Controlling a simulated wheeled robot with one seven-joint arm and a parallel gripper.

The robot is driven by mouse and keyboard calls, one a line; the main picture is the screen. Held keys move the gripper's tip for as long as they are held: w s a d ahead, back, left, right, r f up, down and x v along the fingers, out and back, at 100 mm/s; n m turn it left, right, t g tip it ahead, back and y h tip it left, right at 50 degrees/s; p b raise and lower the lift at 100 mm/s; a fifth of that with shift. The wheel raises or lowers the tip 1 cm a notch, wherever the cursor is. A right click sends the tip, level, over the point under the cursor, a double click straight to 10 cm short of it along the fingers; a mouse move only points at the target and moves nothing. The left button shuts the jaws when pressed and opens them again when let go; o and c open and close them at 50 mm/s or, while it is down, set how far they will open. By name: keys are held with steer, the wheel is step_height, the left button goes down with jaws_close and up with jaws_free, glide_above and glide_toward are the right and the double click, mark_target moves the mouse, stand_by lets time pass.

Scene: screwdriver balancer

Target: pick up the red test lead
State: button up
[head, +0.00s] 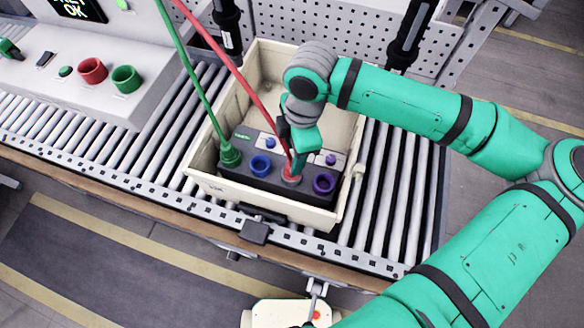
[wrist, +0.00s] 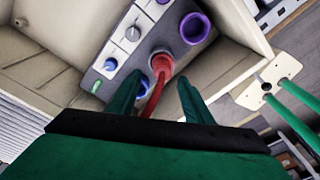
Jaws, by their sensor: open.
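The red test lead (head: 251,96) comes down from the upper left of the head view. Its red plug end (head: 290,172) sits at a socket on the dark box (head: 234,181), also seen in the wrist view as the red plug end (wrist: 160,66). My gripper (wrist: 160,95) is open, one finger on each side of the red lead, just short of the plug end. In the head view my gripper (head: 300,158) is right above the plug, and its fingers are partly hidden. I cannot tell if either finger touches the lead.
A green lead (head: 192,85) is plugged in at the box's left. Blue (head: 260,166) and purple (head: 324,183) sockets flank the red plug. The box sits in a cream crate (head: 260,207) on a roller conveyor (head: 385,190). A console (head: 95,60) stands at the left.

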steer(key=shift+f, duration=0.55)
steer(key=f, duration=0.4)
steer(key=shift+s+f, duration=0.35)
steer(key=shift+f, duration=0.05)
steer(key=shift+a, duration=0.1)
jaws_close()
